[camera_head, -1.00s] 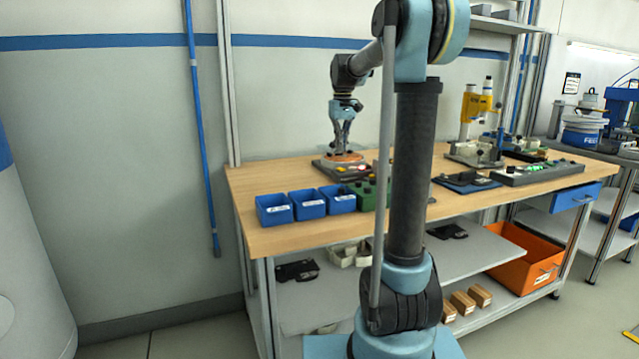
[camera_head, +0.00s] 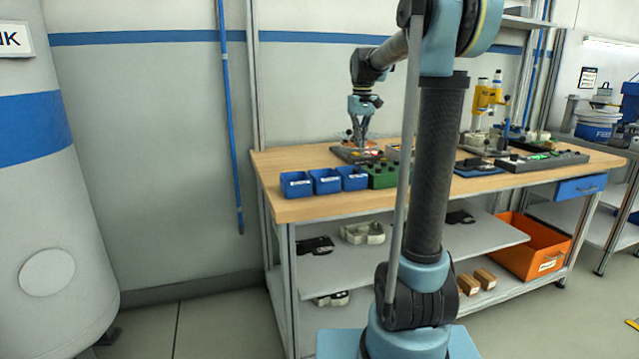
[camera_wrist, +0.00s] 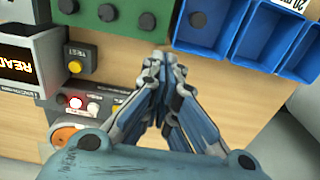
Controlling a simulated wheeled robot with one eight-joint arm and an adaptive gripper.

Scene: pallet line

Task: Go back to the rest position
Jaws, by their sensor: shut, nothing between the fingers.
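My gripper (camera_head: 359,144) hangs pointing down over the back left part of the wooden workbench (camera_head: 290,208). Its blue-grey fingers are together and hold nothing. In the wrist view my gripper (camera_wrist: 163,58) shows its fingertips meeting above bare wood, between the blue bins and the fixture with the lit buttons. My arm stands bent in front of the bench in the head view.
Three blue bins (camera_head: 325,181) and a green block (camera_head: 383,175) line the bench's front edge. A button fixture (camera_wrist: 80,105) lies beside my gripper. A yellow press (camera_head: 487,98) stands farther right. A large tank (camera_head: 45,215) stands left; floor between is clear.

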